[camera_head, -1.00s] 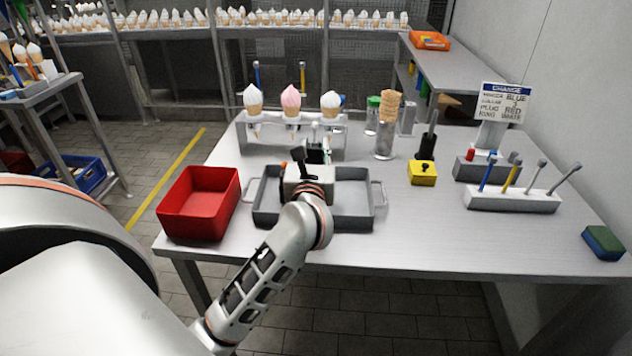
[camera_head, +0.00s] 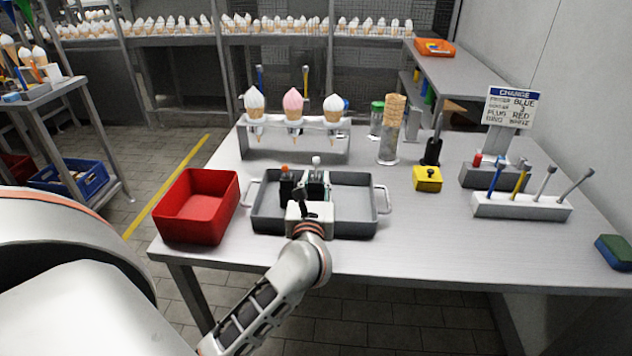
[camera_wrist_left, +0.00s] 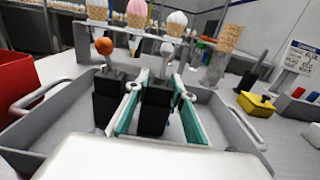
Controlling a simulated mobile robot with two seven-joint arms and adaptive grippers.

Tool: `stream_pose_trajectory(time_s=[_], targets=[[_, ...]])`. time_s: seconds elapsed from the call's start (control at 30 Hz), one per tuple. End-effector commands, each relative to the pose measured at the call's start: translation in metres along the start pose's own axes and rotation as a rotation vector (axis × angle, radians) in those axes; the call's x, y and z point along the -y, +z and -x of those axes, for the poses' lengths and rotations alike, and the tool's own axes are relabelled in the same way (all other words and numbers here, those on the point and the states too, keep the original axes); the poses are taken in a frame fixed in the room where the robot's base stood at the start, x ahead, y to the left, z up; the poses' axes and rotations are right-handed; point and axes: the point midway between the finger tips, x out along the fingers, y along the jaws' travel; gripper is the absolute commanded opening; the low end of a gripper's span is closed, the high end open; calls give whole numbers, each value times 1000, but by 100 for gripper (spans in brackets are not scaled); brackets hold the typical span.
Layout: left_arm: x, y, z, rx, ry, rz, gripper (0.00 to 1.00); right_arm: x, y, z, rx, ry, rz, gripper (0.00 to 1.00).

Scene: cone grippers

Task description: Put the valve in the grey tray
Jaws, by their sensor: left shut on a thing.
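The grey tray (camera_head: 360,230) lies at the front of the table and also shows in the wrist view (camera_wrist_left: 235,130). My left gripper (camera_head: 316,188) is over the tray's middle. Its teal fingers (camera_wrist_left: 158,108) are shut on a black block with a metal stem and a pale ball on top, which I take for the valve (camera_wrist_left: 155,112). I cannot tell whether the valve's base touches the tray floor. A similar black block with an orange ball (camera_wrist_left: 106,100) stands just left of it, inside the tray. My right gripper is out of view.
A red bin (camera_head: 197,210) stands left of the tray. A cone rack (camera_head: 262,147) with several ice creams stands behind it. A yellow box (camera_head: 427,180) and a white tool holder (camera_head: 520,207) are to the right.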

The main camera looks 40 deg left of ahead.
Motion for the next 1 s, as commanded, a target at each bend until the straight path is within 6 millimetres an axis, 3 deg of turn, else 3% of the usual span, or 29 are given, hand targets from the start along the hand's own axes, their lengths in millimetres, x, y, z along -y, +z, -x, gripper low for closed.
stream_pose_trajectory(time_s=[0.1, 0.13, 0.2, 0.63, 0.77, 1.0], targets=[[0, -4, 0, 0, 0, -1, 0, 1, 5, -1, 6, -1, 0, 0], [0, -5, 0, -1, 0, 0, 26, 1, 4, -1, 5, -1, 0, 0], [0, -3, 0, 0, 0, 0, 41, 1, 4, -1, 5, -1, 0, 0], [0, 2, 2, 0, 0, 1, 41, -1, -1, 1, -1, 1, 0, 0], [1, -1, 20, -3, -2, 0, 41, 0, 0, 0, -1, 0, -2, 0], [0, -2, 71, -5, -1, 0, 41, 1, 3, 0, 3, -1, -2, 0]])
